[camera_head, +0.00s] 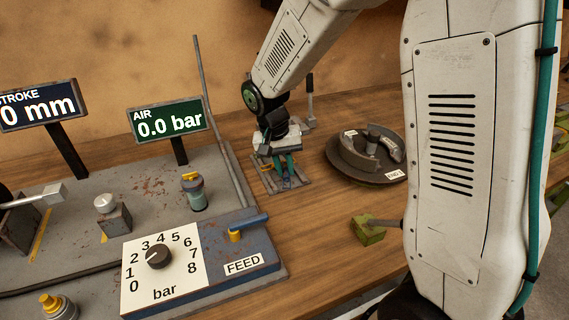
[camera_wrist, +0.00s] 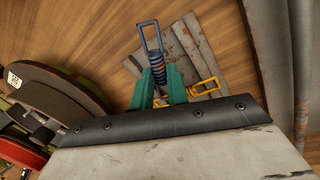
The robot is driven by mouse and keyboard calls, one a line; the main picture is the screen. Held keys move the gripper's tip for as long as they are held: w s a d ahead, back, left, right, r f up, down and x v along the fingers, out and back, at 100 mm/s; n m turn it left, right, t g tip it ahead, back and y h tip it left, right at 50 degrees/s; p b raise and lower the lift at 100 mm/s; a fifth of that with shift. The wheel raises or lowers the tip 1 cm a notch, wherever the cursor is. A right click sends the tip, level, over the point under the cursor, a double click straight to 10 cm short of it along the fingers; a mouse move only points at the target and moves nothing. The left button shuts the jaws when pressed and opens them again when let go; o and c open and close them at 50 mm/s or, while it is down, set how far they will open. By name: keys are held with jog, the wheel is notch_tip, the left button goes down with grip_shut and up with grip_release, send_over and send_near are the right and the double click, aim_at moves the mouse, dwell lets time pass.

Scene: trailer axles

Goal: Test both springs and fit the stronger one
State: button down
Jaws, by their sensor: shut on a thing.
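My gripper (camera_head: 285,170) is low over a grey ribbed tray (camera_head: 258,176) on the bench. In the wrist view its teal fingers (camera_wrist: 158,86) are shut on a blue spring (camera_wrist: 157,65), which has a long wire loop at its end. I cannot tell whether the blue spring still touches the tray (camera_wrist: 201,55). A yellow piece with a wire loop (camera_wrist: 205,88), likely the other spring, lies on the tray right of the fingers, mostly hidden by my gripper. A round brake drum with shoes (camera_head: 340,160) sits right of the tray; it also shows in the wrist view (camera_wrist: 62,82).
A thin upright rod (camera_head: 212,110) stands near the tray. A green block (camera_head: 368,230) lies in front.

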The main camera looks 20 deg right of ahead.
jog(key=shift+f, duration=0.15)
jog(key=c, duration=1.3)
grip_release()
notch_tip(320, 180, up, 8)
jog(key=a, duration=0.1)
jog(key=shift+w+a+f, duration=0.15)
jog(key=shift+w+a, duration=0.05)
jog(key=shift+w, duration=0.1)
